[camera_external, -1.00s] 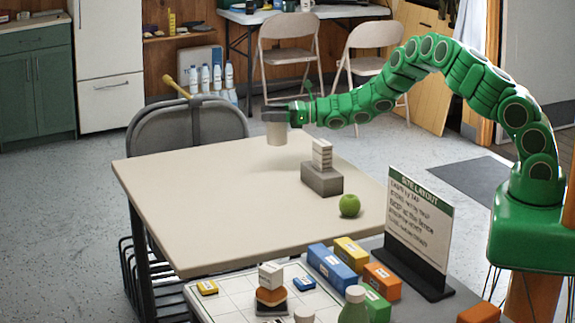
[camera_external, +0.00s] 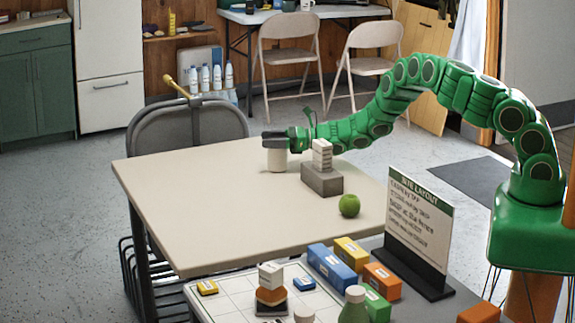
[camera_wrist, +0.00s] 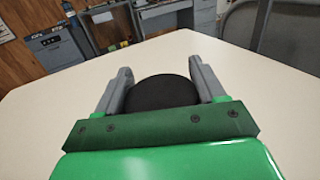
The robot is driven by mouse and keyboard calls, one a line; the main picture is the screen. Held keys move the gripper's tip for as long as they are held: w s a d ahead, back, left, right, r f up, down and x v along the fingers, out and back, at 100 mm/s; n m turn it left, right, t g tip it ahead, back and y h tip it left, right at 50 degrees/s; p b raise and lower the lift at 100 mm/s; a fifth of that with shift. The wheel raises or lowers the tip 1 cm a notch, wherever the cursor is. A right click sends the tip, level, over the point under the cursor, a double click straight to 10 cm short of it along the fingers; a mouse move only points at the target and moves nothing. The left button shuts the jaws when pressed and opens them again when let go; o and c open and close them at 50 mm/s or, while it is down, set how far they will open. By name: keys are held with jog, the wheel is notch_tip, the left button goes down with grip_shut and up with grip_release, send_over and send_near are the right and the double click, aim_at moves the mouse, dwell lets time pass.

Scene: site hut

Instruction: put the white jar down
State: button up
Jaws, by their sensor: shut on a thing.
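The white jar (camera_external: 277,160) has a dark lid and stands upright at the far side of the beige table (camera_external: 190,200). Its base looks to be on the tabletop or very close to it. My gripper (camera_external: 275,138) is at the jar's top, coming in from the right, with its fingers shut on it. In the wrist view the jar's dark round lid (camera_wrist: 162,92) sits between the two grey fingers of my gripper (camera_wrist: 160,88). The lid hides the jar's body in that view.
A grey block with a stack of pale pieces (camera_external: 322,181) stands just right of the jar, near my arm. A green apple (camera_external: 349,205) lies in front of it. A sign (camera_external: 418,225) stands at the right. The table's left half is clear.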

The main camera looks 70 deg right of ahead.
dwell(0.3)
jog(key=o, duration=1.7)
jog(key=v, duration=1.2)
